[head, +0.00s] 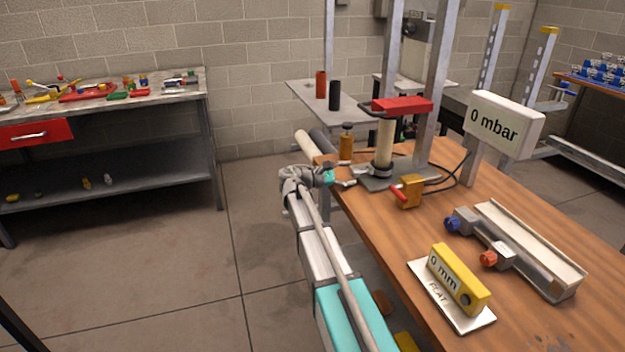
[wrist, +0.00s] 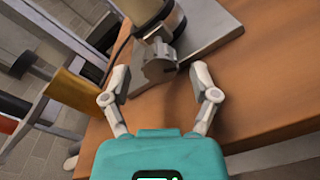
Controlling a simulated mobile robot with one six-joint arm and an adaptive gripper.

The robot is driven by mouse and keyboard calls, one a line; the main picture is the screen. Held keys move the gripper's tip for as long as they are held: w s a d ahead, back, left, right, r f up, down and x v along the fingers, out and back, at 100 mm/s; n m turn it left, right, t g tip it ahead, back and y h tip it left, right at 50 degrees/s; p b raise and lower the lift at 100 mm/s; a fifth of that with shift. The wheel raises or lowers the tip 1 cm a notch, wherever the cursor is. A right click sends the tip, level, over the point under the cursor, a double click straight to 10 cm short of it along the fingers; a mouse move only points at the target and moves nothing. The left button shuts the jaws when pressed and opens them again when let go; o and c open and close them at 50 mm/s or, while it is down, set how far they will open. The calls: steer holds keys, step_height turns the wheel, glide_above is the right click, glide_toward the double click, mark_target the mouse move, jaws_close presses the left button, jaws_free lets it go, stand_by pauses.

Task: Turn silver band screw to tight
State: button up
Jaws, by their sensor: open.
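A cream cylinder (head: 386,140) stands upright on a grey metal base plate (head: 410,174) under a red block. A silver band (head: 380,171) goes around its lower end. In the wrist view the band (wrist: 170,34) shows near the top, with a grey screw housing (wrist: 158,64) sticking out from it toward me. My gripper (head: 349,175) is at the left edge of the table, just left of the band. In the wrist view my gripper (wrist: 160,97) is open and empty, its two fingers on either side of the housing's line and short of it. The screw's setting cannot be read.
A brown bottle (head: 346,143) stands close behind my gripper. A brass valve with a red handle (head: 408,191) is right of it, and a "0 mbar" display (head: 505,124) farther right.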

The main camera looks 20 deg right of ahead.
steer(key=n, duration=0.4)
steer(key=shift+n, duration=0.3)
steer(key=n, duration=0.5)
steer(key=shift+b, duration=0.3)
steer(key=a, duration=1.4)
steer(key=shift+w, duration=0.1)
